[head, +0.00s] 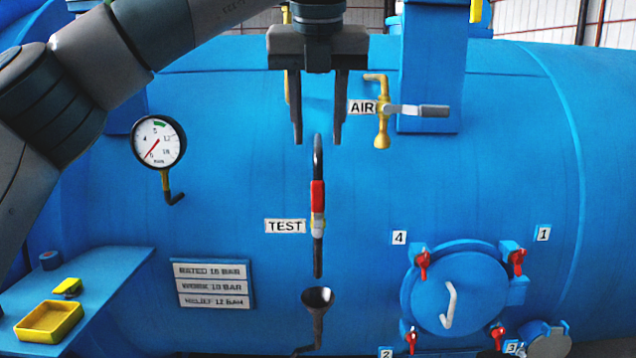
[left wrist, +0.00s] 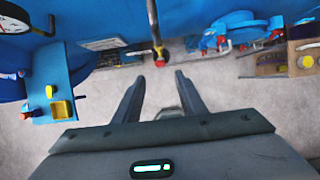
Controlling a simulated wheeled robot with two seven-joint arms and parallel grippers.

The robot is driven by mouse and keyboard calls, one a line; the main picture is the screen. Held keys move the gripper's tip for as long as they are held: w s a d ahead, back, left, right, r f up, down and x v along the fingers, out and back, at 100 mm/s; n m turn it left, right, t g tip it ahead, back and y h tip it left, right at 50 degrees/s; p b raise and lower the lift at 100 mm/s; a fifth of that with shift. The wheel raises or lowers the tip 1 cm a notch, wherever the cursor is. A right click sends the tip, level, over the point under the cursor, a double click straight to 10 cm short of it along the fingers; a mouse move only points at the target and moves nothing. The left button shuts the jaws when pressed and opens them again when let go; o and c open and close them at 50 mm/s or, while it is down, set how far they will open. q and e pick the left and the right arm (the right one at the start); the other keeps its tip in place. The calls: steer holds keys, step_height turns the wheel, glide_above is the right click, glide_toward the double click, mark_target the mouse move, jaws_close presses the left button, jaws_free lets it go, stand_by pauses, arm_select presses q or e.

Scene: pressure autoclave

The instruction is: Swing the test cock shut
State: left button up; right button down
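The test cock (head: 318,200) is on a dark vertical pipe on the blue vessel, beside the TEST label (head: 285,226). Its red handle stands upright, in line with the pipe, above a pale metal body. A dark funnel (head: 317,298) sits below the pipe's lower end. My left gripper (head: 318,141) hangs pointing down above the cock, open and empty, its fingertips to either side of the pipe's top in the picture. In the left wrist view the open fingers (left wrist: 160,74) show, with the cock (left wrist: 160,52) just beyond them. My right gripper is out of view.
The AIR cock (head: 382,112) with a grey lever is right of my left gripper. A pressure gauge (head: 158,142) is at left. A round hatch (head: 460,290) with red clamps is lower right. A blue shelf (head: 100,275) holds a yellow tray (head: 50,322).

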mark_target(318, 181)
arm_select(q)
steer(key=p+x, duration=0.3)
steer(key=x, duration=0.9)
steer(key=shift+w+f+p, duration=0.15)
steer(key=shift+f+p, duration=0.1)
steer(key=shift+p, duration=0.05)
jaws_close()
